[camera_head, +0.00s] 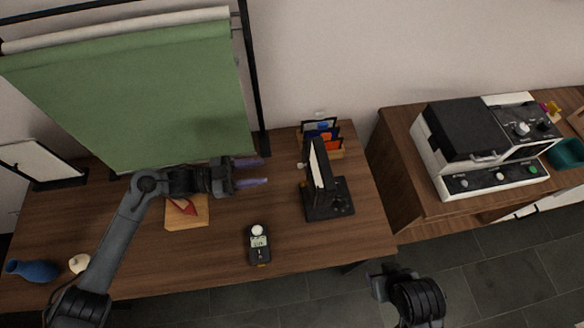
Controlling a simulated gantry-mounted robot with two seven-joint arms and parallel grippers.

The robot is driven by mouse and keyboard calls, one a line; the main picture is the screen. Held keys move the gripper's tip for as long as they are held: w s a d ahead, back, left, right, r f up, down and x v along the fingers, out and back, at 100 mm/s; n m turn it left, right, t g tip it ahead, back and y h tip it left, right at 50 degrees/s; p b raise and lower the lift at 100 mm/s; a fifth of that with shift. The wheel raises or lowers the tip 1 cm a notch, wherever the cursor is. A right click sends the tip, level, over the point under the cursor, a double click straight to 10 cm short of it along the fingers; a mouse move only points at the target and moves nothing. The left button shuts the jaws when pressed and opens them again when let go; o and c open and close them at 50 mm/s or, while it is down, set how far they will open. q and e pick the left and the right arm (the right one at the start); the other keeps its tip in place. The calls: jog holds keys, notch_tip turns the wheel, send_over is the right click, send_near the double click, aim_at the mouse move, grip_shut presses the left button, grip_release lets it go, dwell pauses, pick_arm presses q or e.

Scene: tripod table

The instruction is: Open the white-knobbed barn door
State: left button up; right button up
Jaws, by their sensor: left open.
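A black device (328,201) with an upright black panel (317,173) stands on the right part of the wooden table. The panel, which looks like the barn door, stands upright with a pale inner face or edge. A small whitish knob (302,166) sticks out at its left side. My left gripper (266,171) is open and empty, left of the knob and apart from it, its fingers pointing right. My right gripper (376,281) is at the bottom, off the table's right front corner; its fingers are too unclear to judge.
A wooden block (187,213) with a red item lies below my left wrist. A green backdrop (130,95) hangs behind. A cabinet with a machine (480,146) stands right.

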pick_arm(q)
jog(key=w+d, duration=0.1)
jog(key=d, duration=0.8)
jog(key=shift+w+d, duration=0.2)
jog(key=shift+w, duration=0.15)
jog(key=shift+c, duration=0.3)
grip_shut()
